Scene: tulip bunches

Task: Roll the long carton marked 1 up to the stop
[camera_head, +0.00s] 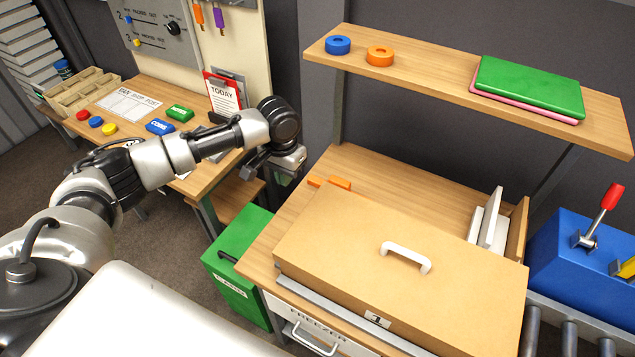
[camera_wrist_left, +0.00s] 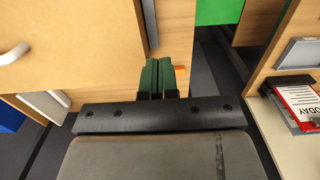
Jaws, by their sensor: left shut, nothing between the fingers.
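I cannot tell which part is the stop. My right gripper is out of view.
Grey rollers (camera_head: 569,338) and a blue box with a red lever (camera_head: 585,262) are at the right. White panels (camera_head: 490,218) stand behind the carton. A shelf (camera_head: 430,75) overhangs the bench. A green bin (camera_head: 238,262) stands at the left. Orange pieces (camera_head: 330,183) sit at the far left corner.

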